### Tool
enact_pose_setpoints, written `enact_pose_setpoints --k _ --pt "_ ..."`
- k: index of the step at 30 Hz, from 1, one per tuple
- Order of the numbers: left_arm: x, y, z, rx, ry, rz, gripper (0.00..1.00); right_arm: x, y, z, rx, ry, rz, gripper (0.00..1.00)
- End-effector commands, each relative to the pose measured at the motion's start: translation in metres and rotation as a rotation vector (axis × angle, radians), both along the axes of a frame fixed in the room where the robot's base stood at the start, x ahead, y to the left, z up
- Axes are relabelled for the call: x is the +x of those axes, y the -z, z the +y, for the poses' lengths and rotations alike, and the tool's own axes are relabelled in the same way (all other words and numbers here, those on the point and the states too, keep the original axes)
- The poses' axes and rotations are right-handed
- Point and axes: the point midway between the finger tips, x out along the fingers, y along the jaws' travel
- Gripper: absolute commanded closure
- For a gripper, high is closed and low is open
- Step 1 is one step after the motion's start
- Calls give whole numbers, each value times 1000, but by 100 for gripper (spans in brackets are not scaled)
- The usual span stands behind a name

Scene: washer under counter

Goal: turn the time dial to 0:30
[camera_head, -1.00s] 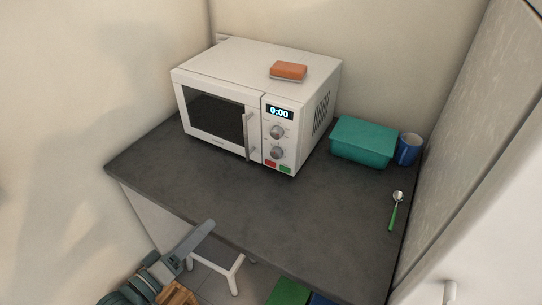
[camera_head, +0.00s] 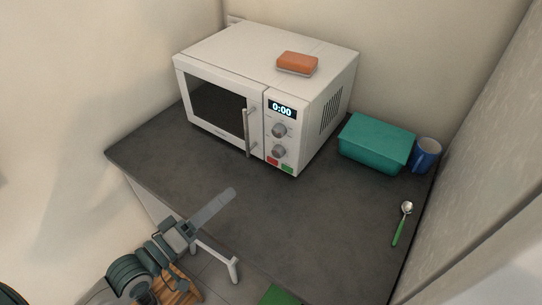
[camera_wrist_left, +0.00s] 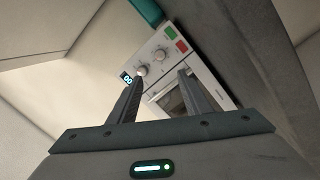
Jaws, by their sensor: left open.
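The white microwave (camera_head: 225,68) stands at the back of the dark counter. Its display (camera_head: 282,109) reads 0:00. Below the display are an upper grey dial (camera_head: 279,130) and a lower grey dial (camera_head: 279,151); I cannot read which is the time dial. My left gripper (camera_head: 222,202) is over the counter's front edge, well short of the microwave and empty. In the left wrist view my left gripper (camera_wrist_left: 160,82) is open, with the upper dial (camera_wrist_left: 142,70) and lower dial (camera_wrist_left: 160,54) beyond its fingers. My right gripper is out of view.
A door handle (camera_head: 246,132) stands out left of the dials. A teal box (camera_head: 376,145), a blue mug (camera_head: 426,154) and a green-handled spoon (camera_head: 402,222) are to the right. The counter (camera_head: 290,215) before the microwave is clear.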

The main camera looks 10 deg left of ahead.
Motion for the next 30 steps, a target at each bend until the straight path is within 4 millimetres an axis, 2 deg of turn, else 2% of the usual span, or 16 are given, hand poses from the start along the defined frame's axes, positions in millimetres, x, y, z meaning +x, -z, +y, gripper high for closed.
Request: enact_pose_setpoints --k 5,14,30 --pt "1 0 0 0 0 0 55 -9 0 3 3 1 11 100" --pt "15 0 -8 -2 -1 -3 55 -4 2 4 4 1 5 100" --pt "80 0 -43 -2 0 -3 55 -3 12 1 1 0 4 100"
